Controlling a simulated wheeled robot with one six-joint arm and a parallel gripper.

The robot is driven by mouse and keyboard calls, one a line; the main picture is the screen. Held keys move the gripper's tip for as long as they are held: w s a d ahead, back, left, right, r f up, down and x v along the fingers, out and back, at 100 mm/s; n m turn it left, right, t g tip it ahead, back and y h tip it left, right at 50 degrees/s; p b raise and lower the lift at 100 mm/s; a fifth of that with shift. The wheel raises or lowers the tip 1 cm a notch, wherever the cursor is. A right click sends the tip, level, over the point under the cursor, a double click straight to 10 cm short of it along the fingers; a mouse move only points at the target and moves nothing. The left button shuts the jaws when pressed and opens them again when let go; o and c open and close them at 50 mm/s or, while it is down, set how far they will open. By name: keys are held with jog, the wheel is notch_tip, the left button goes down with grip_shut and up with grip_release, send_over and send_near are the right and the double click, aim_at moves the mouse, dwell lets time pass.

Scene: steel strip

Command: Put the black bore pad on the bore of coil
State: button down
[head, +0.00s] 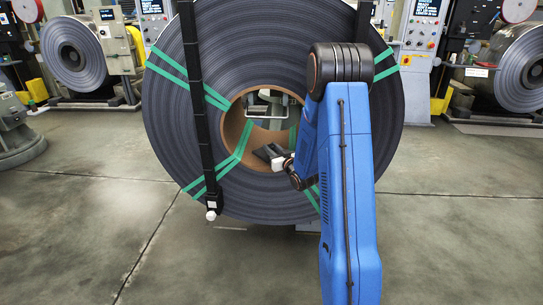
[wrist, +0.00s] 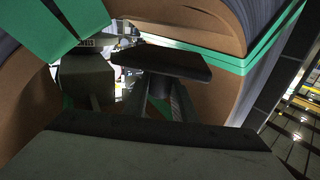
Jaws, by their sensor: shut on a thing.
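The large dark steel coil (head: 180,120) stands upright in the middle of the head view. Its brown-lined bore (head: 229,130) faces me, and the lining also shows in the wrist view (wrist: 225,95). The black bore pad (head: 265,153) is at the lower part of the bore opening. In the wrist view the pad (wrist: 165,62) is a flat dark plate at the ends of my fingers. My gripper (wrist: 160,92) is shut on it. In the head view my gripper is partly hidden by my blue arm. I cannot tell whether the pad touches the lining.
Green bands (head: 195,188) cross the coil face and run into the bore. A black strap (head: 201,130) with a white end hangs down its left side. Other coils (head: 72,55) and machines stand behind. The floor (head: 90,215) in front is clear.

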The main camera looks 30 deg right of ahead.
jog(key=shift+f, duration=1.65)
jog(key=c, duration=1.5)
grip_release()
jog(key=shift+f, duration=0.15)
jog(key=shift+o, duration=0.2)
